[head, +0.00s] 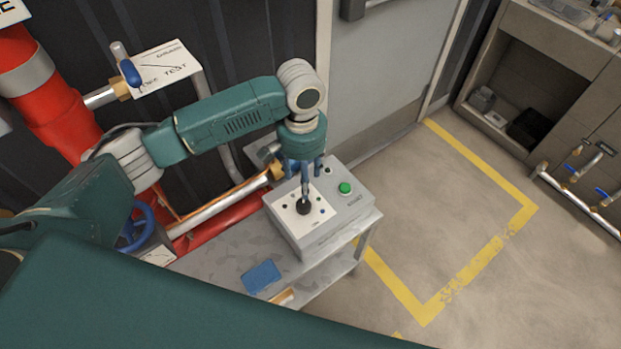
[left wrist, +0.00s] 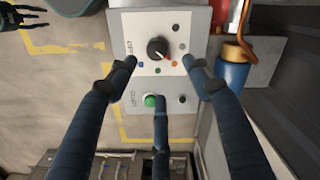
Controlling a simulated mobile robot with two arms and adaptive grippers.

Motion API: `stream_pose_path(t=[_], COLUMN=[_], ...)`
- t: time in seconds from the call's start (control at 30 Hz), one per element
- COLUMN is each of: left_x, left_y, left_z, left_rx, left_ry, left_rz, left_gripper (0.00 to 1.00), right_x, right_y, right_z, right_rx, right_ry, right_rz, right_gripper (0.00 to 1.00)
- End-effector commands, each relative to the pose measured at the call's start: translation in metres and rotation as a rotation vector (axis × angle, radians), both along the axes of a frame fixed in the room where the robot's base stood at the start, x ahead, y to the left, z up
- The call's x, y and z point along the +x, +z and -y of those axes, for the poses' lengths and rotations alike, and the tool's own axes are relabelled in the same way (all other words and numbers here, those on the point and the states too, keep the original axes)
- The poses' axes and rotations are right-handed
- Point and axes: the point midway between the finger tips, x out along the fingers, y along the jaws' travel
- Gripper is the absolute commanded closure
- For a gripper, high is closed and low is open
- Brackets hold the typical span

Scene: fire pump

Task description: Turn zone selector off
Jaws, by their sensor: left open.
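The zone selector looks to be the round black knob (head: 304,207) on the white plate of a grey control box (head: 327,236). In the left wrist view the knob (left wrist: 157,49) has a pale reddish pointer mark, with several small coloured dots around it. My left gripper (head: 303,182) points down over the box. In the left wrist view its three fingers (left wrist: 160,74) are spread apart, with the knob seen beyond them and nothing held. I cannot tell the exact gap to the knob. What looks like my right gripper (left wrist: 20,14) is at the upper left corner, partly cut off.
A green button (head: 345,188) sits on the box beside the plate. The box stands on a grey metal table (head: 215,268) with a blue item (head: 261,277). Red pipes (head: 50,100) and a blue-handled test valve (head: 130,72) are at the left. Yellow-marked floor (head: 440,225) is open at the right.

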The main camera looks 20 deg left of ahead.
Motion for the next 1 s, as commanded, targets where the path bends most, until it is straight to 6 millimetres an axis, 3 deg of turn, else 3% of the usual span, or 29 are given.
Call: stream_pose_path(t=[0.1, 0.17, 0.4, 0.47, 0.57, 0.7, 0.8, 1.0], left_x=[0.0, -0.001, -0.002, -0.002, -0.002, -0.001, -0.002, -0.002], left_y=[-0.007, -0.015, -0.061, -0.071, -0.087, -0.101, -0.105, -0.107], left_z=[-0.002, -0.001, -0.001, -0.001, -0.001, -0.001, -0.001, 0.0], left_rx=[0.004, 0.003, 0.003, 0.003, 0.002, 0.001, 0.002, 0.001], left_ry=[0.006, 0.005, 0.004, 0.003, 0.002, 0.002, 0.001, 0.001], left_rz=[-0.006, -0.007, -0.005, -0.004, -0.003, -0.002, -0.001, 0.0], left_gripper=[0.5, 0.5, 0.5, 0.5, 0.5, 0.5, 0.5, 0.5], right_x=[0.011, 0.004, -0.07, -0.076, -0.066, -0.027, -0.011, -0.019], right_y=[0.002, 0.002, 0.003, 0.003, 0.004, 0.006, 0.007, 0.006], right_z=[0.003, 0.005, 0.013, 0.013, 0.013, 0.009, 0.008, 0.009], right_rx=[-0.004, -0.006, -0.019, -0.019, -0.018, -0.012, -0.009, -0.011], right_ry=[-0.001, -0.001, -0.001, -0.001, 0.0, 0.0, 0.0, 0.0], right_rz=[0.014, 0.005, -0.099, -0.107, -0.093, -0.037, -0.012, -0.028], right_gripper=[0.6, 0.6, 0.6, 0.6, 0.6, 0.6, 0.6, 0.6])
